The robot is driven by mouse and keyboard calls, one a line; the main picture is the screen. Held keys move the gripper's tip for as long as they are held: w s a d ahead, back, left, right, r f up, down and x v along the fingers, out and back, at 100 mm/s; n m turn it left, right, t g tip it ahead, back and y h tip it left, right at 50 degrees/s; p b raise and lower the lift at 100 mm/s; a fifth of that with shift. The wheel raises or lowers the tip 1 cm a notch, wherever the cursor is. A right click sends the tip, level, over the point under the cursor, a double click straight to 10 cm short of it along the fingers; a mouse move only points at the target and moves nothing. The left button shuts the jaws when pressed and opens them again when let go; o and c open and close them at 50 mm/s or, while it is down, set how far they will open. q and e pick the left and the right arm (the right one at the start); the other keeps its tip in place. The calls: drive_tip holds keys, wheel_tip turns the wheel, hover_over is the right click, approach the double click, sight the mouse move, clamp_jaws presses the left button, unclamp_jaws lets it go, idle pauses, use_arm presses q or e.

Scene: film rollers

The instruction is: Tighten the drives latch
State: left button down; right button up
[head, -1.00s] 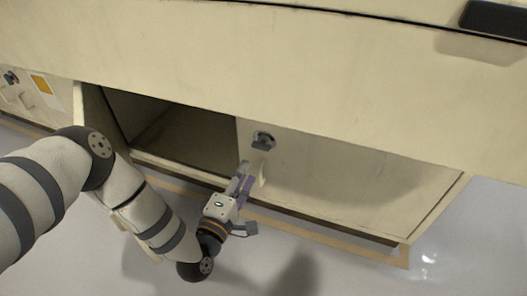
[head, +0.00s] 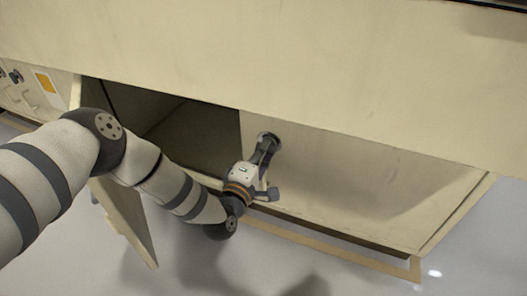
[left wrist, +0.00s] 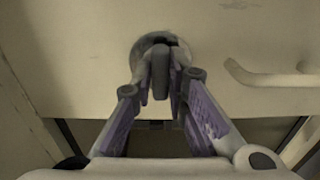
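The drives latch (head: 270,137) is a dark round knob with a lever on the front of the pale cabinet door panel. In the left wrist view its lever (left wrist: 160,68) stands out from a round grey base. My left gripper (head: 263,150) is at the latch. Its two purple-sided fingers (left wrist: 161,82) slope inward, with their tips on either side of the lever and seemingly closed on it. The fingers partly hide the latch in the head view. My right gripper is not in view.
A dark open compartment (head: 195,135) lies left of the latch panel, with an open door (head: 125,215) hanging by my left arm. A handle (left wrist: 270,77) sticks out right of the latch in the wrist view. An overhanging cabinet front (head: 300,70) is above.

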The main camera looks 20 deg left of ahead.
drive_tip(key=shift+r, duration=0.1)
use_arm(q)
drive_tip(key=m+p, duration=0.1)
drive_tip(key=m, duration=0.3)
drive_tip(key=shift+r+p, duration=0.15)
drive_tip(key=shift+p, duration=0.2)
drive_tip(key=m+p, duration=0.1)
drive_tip(key=m, duration=0.3)
drive_tip(key=shift+m, duration=0.3)
drive_tip(key=m+p, duration=0.1)
drive_tip(key=m, duration=0.3)
drive_tip(key=shift+m+p, duration=0.55)
drive_tip(key=shift+m, duration=1.65)
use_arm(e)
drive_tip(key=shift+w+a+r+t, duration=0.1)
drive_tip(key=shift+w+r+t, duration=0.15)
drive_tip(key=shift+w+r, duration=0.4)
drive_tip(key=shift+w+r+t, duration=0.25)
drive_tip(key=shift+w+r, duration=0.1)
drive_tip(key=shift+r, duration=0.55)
use_arm(q)
drive_tip(key=c, duration=1.6)
unclamp_jaws()
drive_tip(key=shift+a, duration=0.1)
